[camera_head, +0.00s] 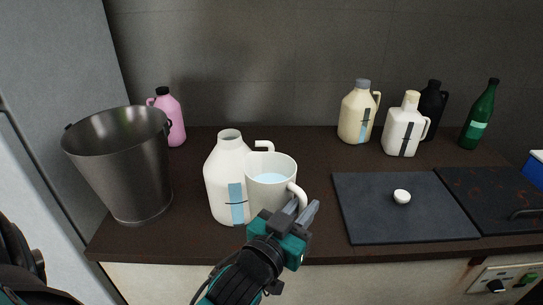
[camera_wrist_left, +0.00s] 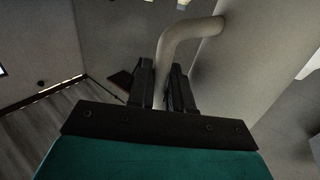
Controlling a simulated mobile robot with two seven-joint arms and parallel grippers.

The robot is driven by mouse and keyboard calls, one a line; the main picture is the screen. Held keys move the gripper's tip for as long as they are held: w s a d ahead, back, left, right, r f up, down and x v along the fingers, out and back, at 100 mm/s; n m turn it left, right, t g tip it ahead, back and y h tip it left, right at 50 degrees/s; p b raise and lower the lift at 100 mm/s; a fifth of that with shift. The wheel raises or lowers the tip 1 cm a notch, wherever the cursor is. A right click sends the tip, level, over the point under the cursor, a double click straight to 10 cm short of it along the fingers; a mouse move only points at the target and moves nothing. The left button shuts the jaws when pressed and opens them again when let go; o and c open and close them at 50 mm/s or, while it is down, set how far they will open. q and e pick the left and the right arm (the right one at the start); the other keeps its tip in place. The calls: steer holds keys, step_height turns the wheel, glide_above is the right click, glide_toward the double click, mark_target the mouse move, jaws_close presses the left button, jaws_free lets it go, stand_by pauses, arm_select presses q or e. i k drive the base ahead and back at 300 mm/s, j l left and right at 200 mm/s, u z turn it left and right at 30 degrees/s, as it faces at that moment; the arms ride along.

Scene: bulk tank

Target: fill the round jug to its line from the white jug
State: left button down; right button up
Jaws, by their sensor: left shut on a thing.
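The round jug (camera_head: 222,168) stands on the dark counter left of centre, uncapped, with a narrow neck. A light blue strip with a dark line across it runs down its front. The white jug (camera_head: 265,195) is an open, roughly upright cylinder just right of it, hiding part of its right side. Pale blue liquid shows inside the white jug. My left gripper (camera_head: 307,211) is shut on the white jug's handle. In the left wrist view the handle (camera_wrist_left: 183,42) passes between the fingers (camera_wrist_left: 160,88). I cannot tell whether the white jug touches the counter. My right gripper is not in view.
A large metal bucket (camera_head: 121,175) stands left, with a pink bottle (camera_head: 172,119) behind. At the back right are a cream jug (camera_head: 354,119), a square white jug (camera_head: 402,130), a black jug (camera_head: 432,103) and a green bottle (camera_head: 478,120). A dark slab (camera_head: 400,222) lies right.

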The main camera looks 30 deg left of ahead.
mark_target(224, 178)
steer(key=i+l, duration=0.85)
steer(key=l, duration=0.25)
steer(key=i+l+u, duration=0.1)
steer(key=u, duration=1.2)
